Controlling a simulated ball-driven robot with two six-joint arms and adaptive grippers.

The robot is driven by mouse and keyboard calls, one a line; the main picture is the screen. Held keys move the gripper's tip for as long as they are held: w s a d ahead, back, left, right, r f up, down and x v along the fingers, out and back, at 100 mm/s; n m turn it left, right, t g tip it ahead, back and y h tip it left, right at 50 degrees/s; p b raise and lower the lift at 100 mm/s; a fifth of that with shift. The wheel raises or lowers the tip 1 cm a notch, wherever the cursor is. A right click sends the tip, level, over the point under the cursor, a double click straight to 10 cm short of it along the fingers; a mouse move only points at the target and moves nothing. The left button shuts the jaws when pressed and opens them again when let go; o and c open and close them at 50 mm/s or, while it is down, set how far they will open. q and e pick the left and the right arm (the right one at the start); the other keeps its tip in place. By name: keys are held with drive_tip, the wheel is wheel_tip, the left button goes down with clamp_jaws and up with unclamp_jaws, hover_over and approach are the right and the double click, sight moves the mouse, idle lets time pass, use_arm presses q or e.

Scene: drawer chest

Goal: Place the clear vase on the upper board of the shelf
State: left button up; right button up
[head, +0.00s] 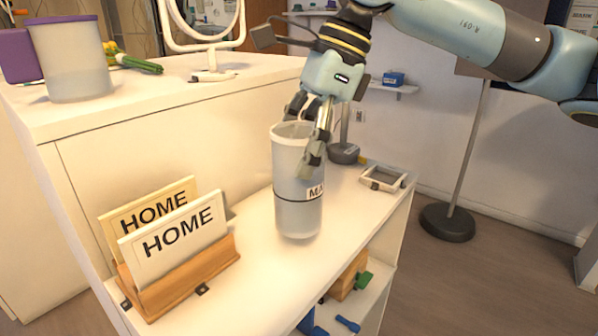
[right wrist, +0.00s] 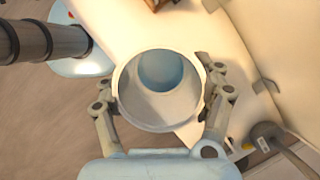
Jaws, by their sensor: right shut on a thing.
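The clear vase (head: 296,215) is a tall frosted cylinder, open at the top, with a dark band and a partly hidden label. It stands upright over the shelf's upper board (head: 262,285); I cannot tell whether its base touches the board. My right gripper (head: 302,142) comes from above and is shut on the vase near its rim. In the right wrist view the vase's round mouth (right wrist: 130,105) sits between the two fingers (right wrist: 160,85). My left gripper is not in view.
A wooden holder (head: 190,280) with two HOME cards stands left on the board. A small grey frame (head: 383,179) and a lamp base (head: 343,153) are behind right. The white chest (head: 190,110) borders the board and carries a purple-lidded container (head: 75,65) and mirror (head: 212,76).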

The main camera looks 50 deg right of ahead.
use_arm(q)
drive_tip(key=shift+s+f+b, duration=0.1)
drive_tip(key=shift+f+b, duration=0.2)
use_arm(e)
drive_tip(key=shift+f, duration=1.85)
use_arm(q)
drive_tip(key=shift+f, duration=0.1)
use_arm(e)
drive_tip(key=shift+f, duration=0.1)
drive_tip(key=o, duration=1.8)
use_arm(q)
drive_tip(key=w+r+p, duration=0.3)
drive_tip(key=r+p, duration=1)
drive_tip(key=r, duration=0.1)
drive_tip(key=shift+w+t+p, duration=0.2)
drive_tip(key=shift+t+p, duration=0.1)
drive_tip(key=shift+p, duration=0.05)
use_arm(e)
drive_tip(key=shift+v, duration=6.15)
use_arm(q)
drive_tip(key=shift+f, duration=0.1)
use_arm(e)
drive_tip(key=shift+s+a+f, duration=0.1)
